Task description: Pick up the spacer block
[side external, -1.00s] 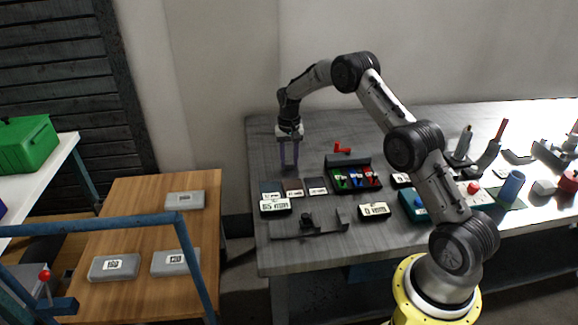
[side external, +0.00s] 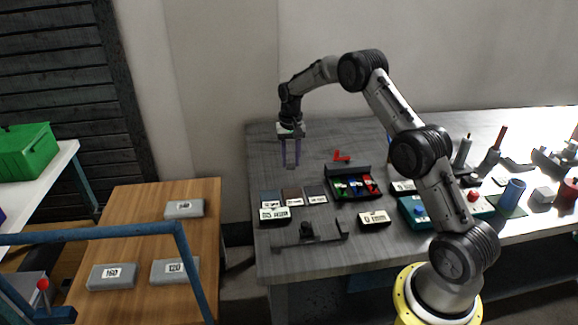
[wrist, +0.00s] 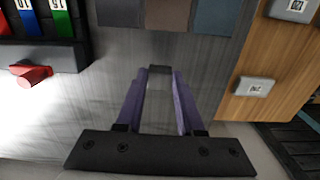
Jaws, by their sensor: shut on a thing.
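My gripper (side external: 291,166) hangs fingers-down above the back left of the grey workbench. In the wrist view its two purple fingers (wrist: 160,76) close on a small grey block (wrist: 160,70), which I take to be the spacer block. The block sits between the fingertips, and its dark end shows there. Its full shape is hard to make out against the grey bench. In the side view the block is too small to tell apart from the fingers.
Blue, brown and grey plates (side external: 292,196) lie in front of the gripper. A black tray (side external: 334,190) with coloured pieces and a red part (side external: 342,156) are to its right. A dark fixture (side external: 310,237) lies near the front edge. A wooden table (side external: 140,235) with grey boxes stands left.

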